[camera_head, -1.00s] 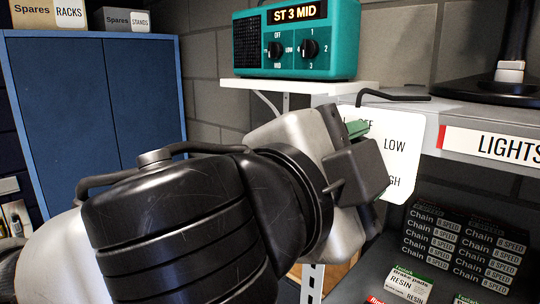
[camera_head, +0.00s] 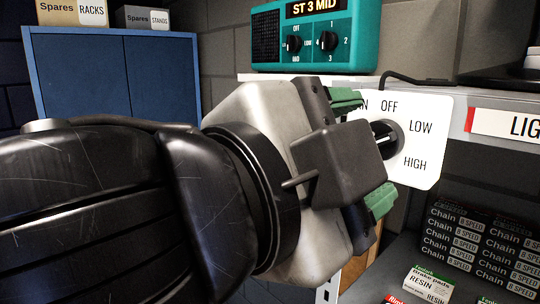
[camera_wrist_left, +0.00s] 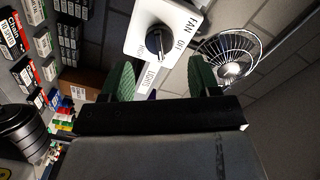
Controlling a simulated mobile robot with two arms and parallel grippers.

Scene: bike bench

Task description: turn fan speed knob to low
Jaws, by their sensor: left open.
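The white fan panel (camera_head: 436,110) shows FAN, OFF, LOW and HIGH in the head view, with part of FAN hidden behind my left gripper. Its black knob (camera_head: 388,135) has a light pointer line; I cannot tell surely which label it points at. The panel (camera_wrist_left: 142,28) and knob (camera_wrist_left: 158,43) also show in the left wrist view, ahead of the fingertips. My left gripper (camera_head: 365,150), with green finger pads, is open and faces the panel. In the left wrist view its fingers (camera_wrist_left: 161,78) are spread, with the knob beyond the gap, apart from them. My right gripper is not in view.
A teal radio (camera_head: 315,42) reading ST 3 MID, with two knobs, stands on a shelf above the panel. A grey shelf edge with a LIGHTS label (camera_head: 505,124) is to the right. Chain boxes (camera_head: 465,240) sit below. A wire fan (camera_wrist_left: 232,56) shows in the left wrist view.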

